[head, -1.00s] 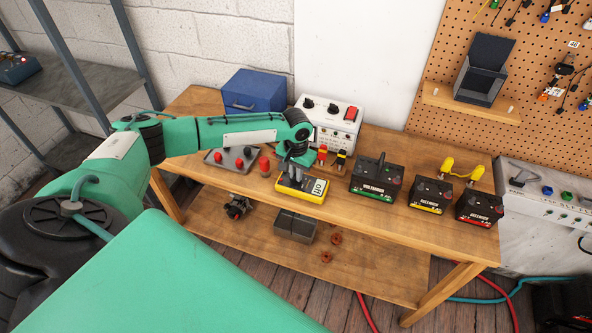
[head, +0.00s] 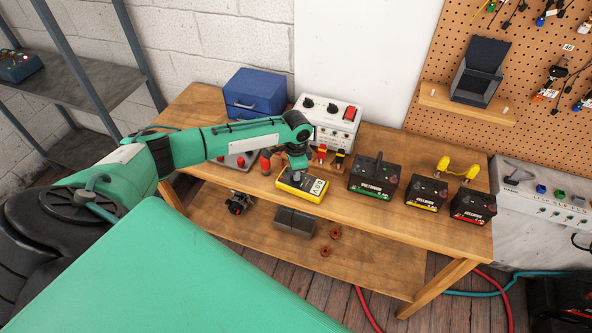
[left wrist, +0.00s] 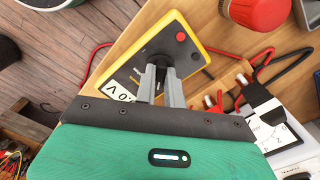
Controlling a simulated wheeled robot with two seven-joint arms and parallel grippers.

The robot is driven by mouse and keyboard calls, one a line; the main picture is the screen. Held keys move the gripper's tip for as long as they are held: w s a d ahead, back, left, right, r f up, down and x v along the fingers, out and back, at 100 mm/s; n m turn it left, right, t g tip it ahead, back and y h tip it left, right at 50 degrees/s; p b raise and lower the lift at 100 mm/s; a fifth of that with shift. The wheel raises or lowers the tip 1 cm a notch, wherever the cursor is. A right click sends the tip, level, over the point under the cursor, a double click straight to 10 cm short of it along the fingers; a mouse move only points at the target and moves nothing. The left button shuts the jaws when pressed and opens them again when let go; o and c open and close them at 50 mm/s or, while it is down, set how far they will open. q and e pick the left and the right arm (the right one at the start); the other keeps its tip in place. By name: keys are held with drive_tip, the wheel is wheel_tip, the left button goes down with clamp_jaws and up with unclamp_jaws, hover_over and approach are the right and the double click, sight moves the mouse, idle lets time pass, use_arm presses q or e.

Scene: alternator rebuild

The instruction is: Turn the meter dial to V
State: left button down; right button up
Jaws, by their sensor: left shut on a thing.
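The yellow meter (head: 308,195) lies on the wooden bench, with a dark face and a white display (head: 317,187) at its right end. My left gripper (head: 295,177) is over the meter from above. In the left wrist view, the gripper's grey fingers (left wrist: 160,78) are shut on the round black dial (left wrist: 163,57) of the meter (left wrist: 205,55). The fingers hide part of the dial, so its pointer cannot be made out. The display (left wrist: 124,84), partly covered by the gripper, appears to read 0 and V. My right gripper is not in view.
A white power unit (head: 328,125) stands behind the meter. A dark boxed battery (head: 374,181) and two smaller ones stand to the right. A red cylinder (head: 265,163) and a grey tray (head: 235,161) are to the left.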

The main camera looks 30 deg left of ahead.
use_arm(q)
drive_tip(key=shift+m, duration=0.3)
idle(0.9)
drive_tip(key=c, duration=1.5)
unclamp_jaws()
drive_tip(key=shift+r, duration=0.15)
drive_tip(key=shift+r, duration=0.3)
wheel_tip(320, 180, up, 13)
drive_tip(key=b, duration=0.4)
